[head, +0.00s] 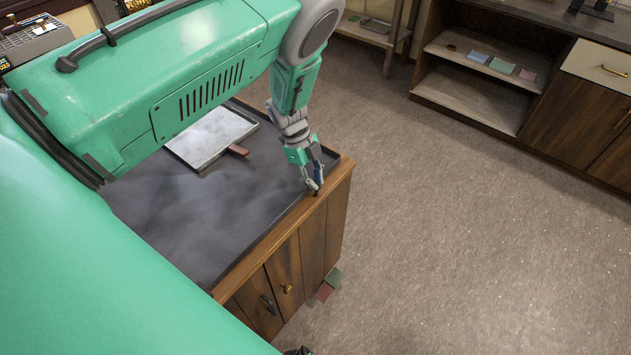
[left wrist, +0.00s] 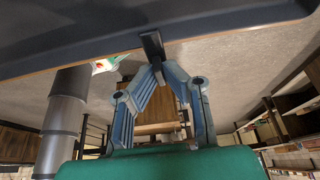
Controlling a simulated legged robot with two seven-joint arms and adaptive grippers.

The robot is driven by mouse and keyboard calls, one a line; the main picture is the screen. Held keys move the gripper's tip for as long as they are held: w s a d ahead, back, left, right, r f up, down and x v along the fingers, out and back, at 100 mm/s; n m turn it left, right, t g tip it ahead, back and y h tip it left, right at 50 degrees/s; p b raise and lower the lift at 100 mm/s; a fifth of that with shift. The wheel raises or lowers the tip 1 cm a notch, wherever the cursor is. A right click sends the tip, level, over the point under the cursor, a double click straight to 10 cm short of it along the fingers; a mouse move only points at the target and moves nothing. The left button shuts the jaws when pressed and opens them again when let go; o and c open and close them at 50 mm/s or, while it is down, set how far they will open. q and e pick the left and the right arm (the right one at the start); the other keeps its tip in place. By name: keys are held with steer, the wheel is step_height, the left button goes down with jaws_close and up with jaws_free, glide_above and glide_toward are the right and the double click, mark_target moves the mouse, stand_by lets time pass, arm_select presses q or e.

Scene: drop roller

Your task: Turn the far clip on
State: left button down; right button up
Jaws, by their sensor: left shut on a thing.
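A small dark clip (head: 317,192) sits at the wooden front edge of the dark-topped counter, near its far right corner. In the left wrist view the clip (left wrist: 152,44) is a black bar that sticks out past the counter's edge. My left gripper (head: 316,187) is at this edge with its fingers closed together on the clip. In the left wrist view the blue-grey fingers (left wrist: 158,70) meet at the bar's end and partly hide it.
The counter's top (head: 170,225) holds a pale tray (head: 212,138) with a brown handle-like piece (head: 238,150). Coloured flat pieces (head: 326,289) lie on the floor by the cabinet. The carpet (head: 450,240) to the right is clear, up to shelves (head: 465,100) at the back.

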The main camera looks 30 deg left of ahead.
arm_select(q)
steer(key=shift+w+a+r, duration=0.1)
steer(key=shift+w, duration=0.05)
stand_by(0.3)
steer(key=c, duration=1.7)
jaws_free()
steer(key=v, duration=1.1)
steer(key=shift+a+r, duration=0.25)
steer(key=shift+f, duration=0.1)
